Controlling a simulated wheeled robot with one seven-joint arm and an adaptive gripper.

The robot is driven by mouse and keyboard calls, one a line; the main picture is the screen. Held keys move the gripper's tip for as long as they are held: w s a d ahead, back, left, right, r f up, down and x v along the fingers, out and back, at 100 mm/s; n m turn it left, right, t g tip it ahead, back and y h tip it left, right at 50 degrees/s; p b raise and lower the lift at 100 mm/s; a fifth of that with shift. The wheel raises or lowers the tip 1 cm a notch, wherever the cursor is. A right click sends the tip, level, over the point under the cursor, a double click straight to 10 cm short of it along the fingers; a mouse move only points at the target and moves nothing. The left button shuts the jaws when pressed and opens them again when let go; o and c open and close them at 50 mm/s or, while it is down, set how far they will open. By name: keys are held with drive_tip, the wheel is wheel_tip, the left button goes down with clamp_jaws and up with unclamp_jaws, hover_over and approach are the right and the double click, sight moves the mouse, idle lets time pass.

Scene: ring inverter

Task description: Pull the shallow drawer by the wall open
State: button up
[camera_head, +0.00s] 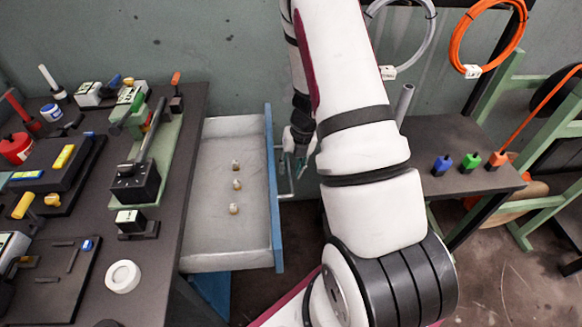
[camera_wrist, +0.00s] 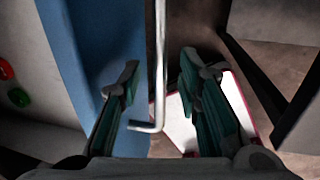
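The shallow drawer (camera_head: 222,255) stands pulled out from the right side of the left bench, near the wall. Its blue front (camera_head: 273,200) faces right, and three small pale pieces (camera_head: 236,184) lie on its floor. The thin metal handle (camera_head: 287,195) sticks out from the front; in the wrist view it is a bar (camera_wrist: 159,60) with a bent end. My gripper (camera_wrist: 160,78) is open, with one green-padded finger on each side of the bar and gaps visible to both. In the head view my gripper (camera_head: 297,152) is at the handle, partly hidden by my arm.
The left bench (camera_head: 190,130) is crowded with tools, a clamp device (camera_head: 135,180) and a white ring (camera_head: 123,276). A right-hand table (camera_head: 440,183) holds blue, green and orange pieces. Orange (camera_head: 487,35) and grey cable coils hang on the wall.

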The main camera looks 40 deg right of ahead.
clamp_jaws()
drive_tip(key=s+d, duration=0.5)
drive_tip(key=d, duration=0.3)
drive_tip(key=shift+s, duration=0.2)
unclamp_jaws()
